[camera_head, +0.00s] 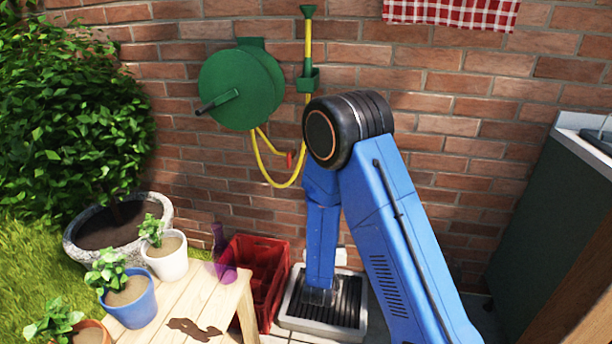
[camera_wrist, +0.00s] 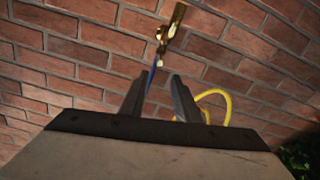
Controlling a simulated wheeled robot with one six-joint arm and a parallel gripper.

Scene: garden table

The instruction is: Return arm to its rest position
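My blue arm (camera_head: 395,235) is bent at a high black elbow, with its far part pointing down in front of the brick wall. In the head view, the fingers of my gripper are not clear. In the wrist view, my gripper (camera_wrist: 160,88) shows two dark fingers with a gap between them. It is open, and I see nothing clamped in it. A brass tap (camera_wrist: 166,35) is on the wall beyond the fingertips. A thin blue strip (camera_wrist: 151,79) shows between the tap and the fingers; I cannot tell what it belongs to.
A wooden table (camera_head: 205,300) bears a white pot (camera_head: 168,262), a blue pot (camera_head: 131,302), a terracotta pot and spilled soil. A red crate (camera_head: 262,262) stands beside a drain tray (camera_head: 293,310). A green hose reel (camera_head: 240,88) hangs on the wall. A dark cabinet (camera_head: 540,210) stands right.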

